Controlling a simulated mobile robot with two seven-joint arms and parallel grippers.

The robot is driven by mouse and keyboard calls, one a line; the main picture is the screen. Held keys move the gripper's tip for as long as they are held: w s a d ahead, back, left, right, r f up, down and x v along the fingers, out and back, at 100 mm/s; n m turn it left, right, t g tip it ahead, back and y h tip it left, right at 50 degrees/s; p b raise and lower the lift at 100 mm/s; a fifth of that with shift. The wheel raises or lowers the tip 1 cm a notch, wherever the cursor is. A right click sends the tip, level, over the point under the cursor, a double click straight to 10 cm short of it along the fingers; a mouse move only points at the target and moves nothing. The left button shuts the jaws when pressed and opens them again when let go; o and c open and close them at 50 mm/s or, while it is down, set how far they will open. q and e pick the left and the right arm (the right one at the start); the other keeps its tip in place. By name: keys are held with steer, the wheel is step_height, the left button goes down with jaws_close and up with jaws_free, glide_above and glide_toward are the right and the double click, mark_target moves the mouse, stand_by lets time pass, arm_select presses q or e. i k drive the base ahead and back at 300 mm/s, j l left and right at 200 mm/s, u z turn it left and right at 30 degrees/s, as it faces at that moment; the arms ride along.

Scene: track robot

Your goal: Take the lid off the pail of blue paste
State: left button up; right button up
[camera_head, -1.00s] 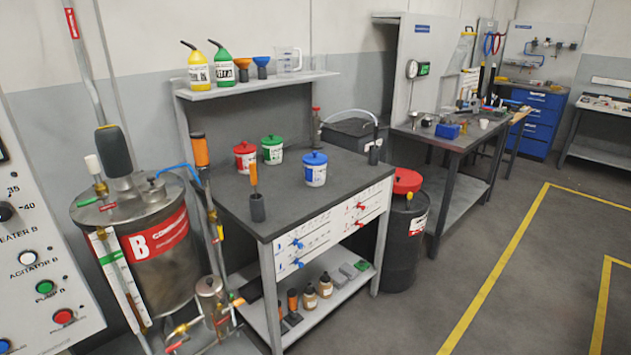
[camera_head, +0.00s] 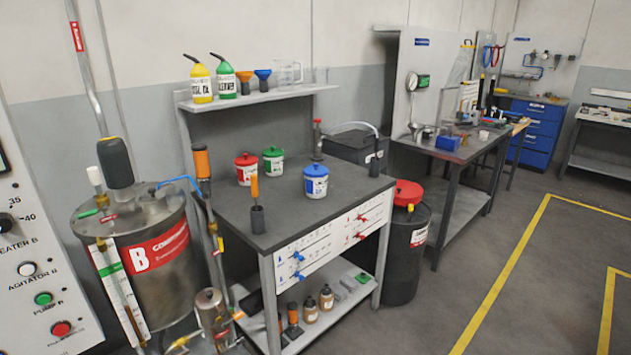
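The pail of blue paste (camera_head: 316,187) is a small white pail with a blue label. It stands upright on the dark bench top, near its right half. Its blue lid (camera_head: 316,170) with a knob on top sits on the pail. Neither my left nor my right gripper shows in the head view.
A red-lidded pail (camera_head: 246,175) and a green-lidded pail (camera_head: 273,164) stand behind and left on the bench (camera_head: 330,208). An orange-handled tool stands in a dark holder (camera_head: 257,219) at the front left. A shelf (camera_head: 262,97) with bottles overhangs the back. The bench's front right is clear.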

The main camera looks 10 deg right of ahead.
mark_target(316, 171)
steer(key=i+l+u, duration=0.7)
steer(key=i, duration=0.2)
steer(key=i+l+u, duration=0.35)
steer(key=l, duration=0.2)
